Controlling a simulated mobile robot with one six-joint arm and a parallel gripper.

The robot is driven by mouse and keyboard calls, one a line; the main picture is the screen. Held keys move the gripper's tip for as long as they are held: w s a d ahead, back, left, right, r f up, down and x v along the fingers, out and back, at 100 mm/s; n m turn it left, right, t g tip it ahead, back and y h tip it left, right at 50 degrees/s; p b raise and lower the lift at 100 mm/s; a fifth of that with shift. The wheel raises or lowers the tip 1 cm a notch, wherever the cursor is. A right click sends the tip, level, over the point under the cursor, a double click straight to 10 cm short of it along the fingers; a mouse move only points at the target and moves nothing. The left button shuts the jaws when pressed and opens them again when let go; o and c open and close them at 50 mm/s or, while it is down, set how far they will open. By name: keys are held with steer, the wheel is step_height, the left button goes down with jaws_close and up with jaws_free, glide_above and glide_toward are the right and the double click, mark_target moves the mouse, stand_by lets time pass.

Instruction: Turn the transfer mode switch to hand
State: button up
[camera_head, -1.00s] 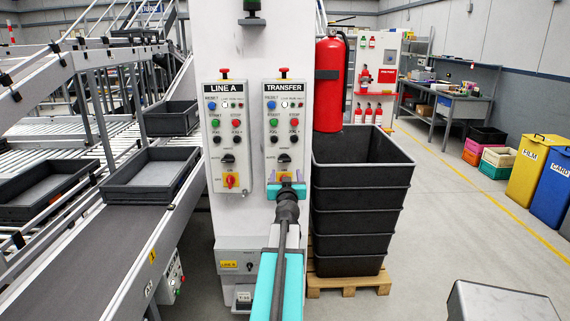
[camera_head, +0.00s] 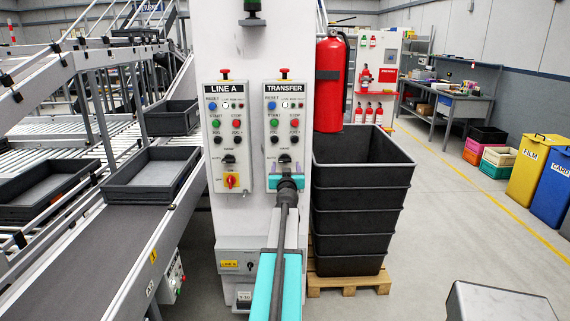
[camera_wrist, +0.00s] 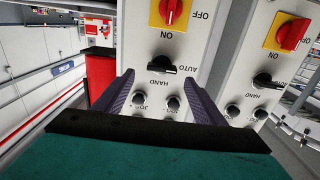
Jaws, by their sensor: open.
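The TRANSFER panel (camera_head: 285,120) is on the white column, right of the LINE A panel (camera_head: 224,130). Its black mode switch (camera_head: 285,158) is low on the panel, just above my gripper (camera_head: 285,170). In the wrist view, which is upside down, the mode switch (camera_wrist: 165,67) lies roughly sideways, its long end on the AUTO side. A HAND label is beside it. My gripper (camera_wrist: 158,82) is open, its purple fingers on either side of the switch area, without visible contact. In the head view my gripper hides the panel's red-and-yellow rotary switch; it shows in the wrist view (camera_wrist: 171,12).
The LINE A panel has a matching black switch (camera_wrist: 265,79) close beside. Several push buttons fill both panels. A conveyor (camera_head: 110,250) runs at left.

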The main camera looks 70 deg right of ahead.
mark_target(286, 160)
steer(key=shift+x, duration=2.75)
